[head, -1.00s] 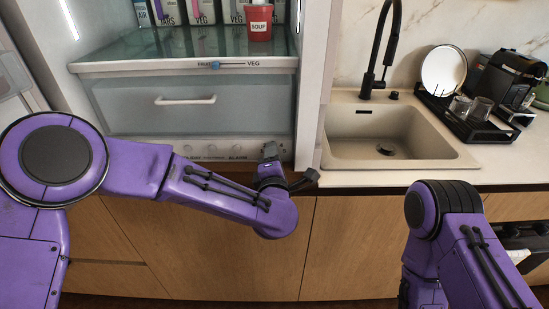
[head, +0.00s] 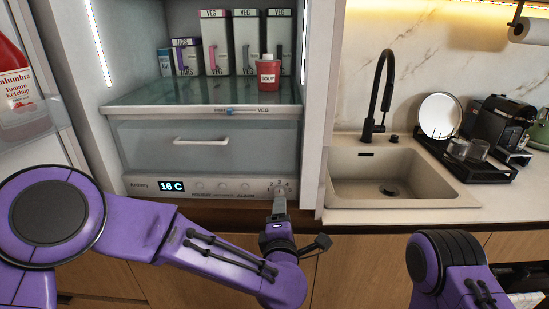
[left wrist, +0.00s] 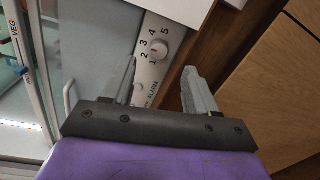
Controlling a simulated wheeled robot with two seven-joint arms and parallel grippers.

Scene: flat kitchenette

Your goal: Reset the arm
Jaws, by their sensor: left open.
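My left gripper (head: 279,203) is in front of the fridge's lower control panel, near its right end. In the left wrist view the left gripper (left wrist: 160,85) has its two fingers apart with nothing between them. Beyond the fingers is a white dial (left wrist: 155,49) with numbers around it; the fingers appear clear of it. In the head view the dial (head: 279,187) sits just above the gripper. My right arm (head: 445,262) shows at the lower right, but its gripper is out of view.
The open fridge (head: 200,112) holds a red soup container (head: 268,71) and several veg cartons (head: 247,42) on its glass shelf. A drawer (head: 200,146) is shut below. To the right are a sink (head: 385,180), black tap (head: 377,95) and dish rack (head: 470,165). Ketchup (head: 18,90) stands at left.

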